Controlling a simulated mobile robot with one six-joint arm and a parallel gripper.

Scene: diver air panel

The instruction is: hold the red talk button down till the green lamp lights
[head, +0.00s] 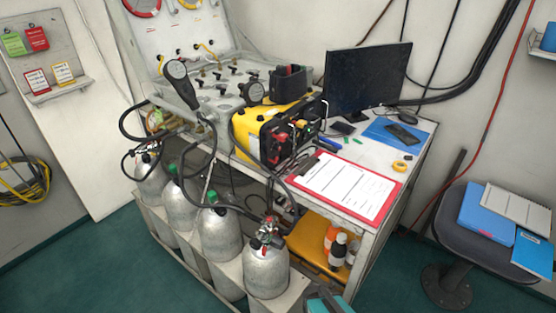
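The yellow case (245,133) with a black control panel (291,136) stands on the bench, left of the monitor. The panel faces right and toward the front. It carries several small red, yellow and green parts, too small to tell the talk button from the others. I cannot make out the green lamp or whether it is lit. My gripper is not in view; only a grey and teal piece, apparently of my arm, shows at the bottom edge, well below the panel.
A red clipboard (381,217) lies on the bench in front of the panel. A monitor (368,78) stands behind it to the right. Silver cylinders (220,240) with hoses and valves stand below at the left. A chair (459,228) holding folders stands at the right.

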